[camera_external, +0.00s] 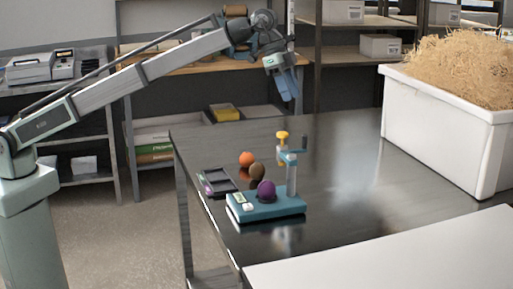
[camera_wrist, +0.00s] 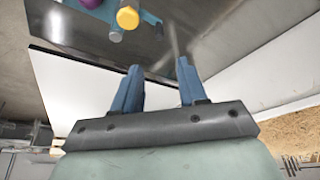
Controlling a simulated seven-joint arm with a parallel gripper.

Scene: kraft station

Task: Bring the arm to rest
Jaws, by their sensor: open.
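My gripper (camera_external: 284,88) is raised above the far part of the dark table in the external view, pointing down. In the wrist view its two blue fingers (camera_wrist: 158,85) stand apart with nothing between them. The gripper is clear of every object on the table. My arm reaches across from the left, with its forearm sloping up to the wrist.
A teal device (camera_external: 265,206) with a post and yellow knob (camera_external: 282,134) stands on the table (camera_external: 345,160), with a purple ball (camera_external: 266,191) at it. A brown ball (camera_external: 257,171), an orange ball (camera_external: 246,159) and a dark tray (camera_external: 217,181) are nearby. A white straw-filled bin (camera_external: 440,130) stands right.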

